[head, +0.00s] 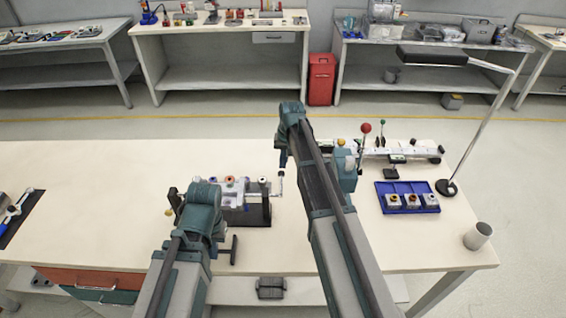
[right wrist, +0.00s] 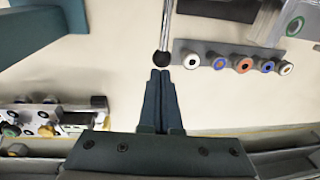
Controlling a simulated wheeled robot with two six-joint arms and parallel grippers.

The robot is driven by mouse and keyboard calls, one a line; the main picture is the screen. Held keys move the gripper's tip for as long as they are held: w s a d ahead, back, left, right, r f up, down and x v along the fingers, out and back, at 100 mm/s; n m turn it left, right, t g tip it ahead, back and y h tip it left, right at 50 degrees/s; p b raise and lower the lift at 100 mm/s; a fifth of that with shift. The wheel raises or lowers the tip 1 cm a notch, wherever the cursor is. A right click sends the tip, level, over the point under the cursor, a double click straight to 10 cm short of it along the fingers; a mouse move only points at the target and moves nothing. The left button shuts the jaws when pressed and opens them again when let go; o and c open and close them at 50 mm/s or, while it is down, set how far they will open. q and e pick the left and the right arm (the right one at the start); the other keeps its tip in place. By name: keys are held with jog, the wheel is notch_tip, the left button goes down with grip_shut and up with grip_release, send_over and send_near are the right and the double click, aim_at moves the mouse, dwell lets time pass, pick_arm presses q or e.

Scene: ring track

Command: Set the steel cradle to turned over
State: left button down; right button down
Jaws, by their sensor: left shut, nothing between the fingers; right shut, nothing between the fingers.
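The steel cradle (head: 236,205) is mounted in a black stand on the bench, partly behind my left arm. Its row of coloured rings faces up in the head view, and the plate with the rings also shows in the right wrist view (right wrist: 225,56). A thin steel crank (head: 281,182) sticks out on its right; its black ball knob (right wrist: 162,61) shows in the right wrist view. My right gripper (right wrist: 160,73) is shut and empty, fingertips close to the knob; contact is unclear. My left gripper (head: 203,195) is shut at the cradle's left side, fingertips hard to make out.
A blue tray (head: 386,206) with several ringed blocks lies to the right. Behind it stands a track with a red-knobbed lever (head: 365,128). The bench left of the cradle is mostly clear.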

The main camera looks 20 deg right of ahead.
notch_tip(320, 180, up, 13)
jog(key=w+d+p, duration=0.1)
jog(key=d+p, duration=0.1)
jog(key=p, duration=1)
jog(key=shift+w, duration=0.3)
jog(key=s+a+f+n+b, duration=0.2)
jog(key=s+a, duration=0.3)
jog(key=s, duration=0.4)
jog(key=s+a+f+n+h+b, duration=0.1)
jog(key=s+a+f+b, duration=0.3)
jog(key=s, duration=0.6)
jog(key=s+a+f+n+g+h+b, duration=0.1)
jog(key=s+a+f+n+b, duration=0.2)
jog(key=s+a, duration=0.5)
jog(key=shift+s+f+n, duration=0.35)
jog(key=shift+s+n, duration=0.15)
jog(key=shift+s, duration=0.65)
jog(key=shift+a, duration=0.1)
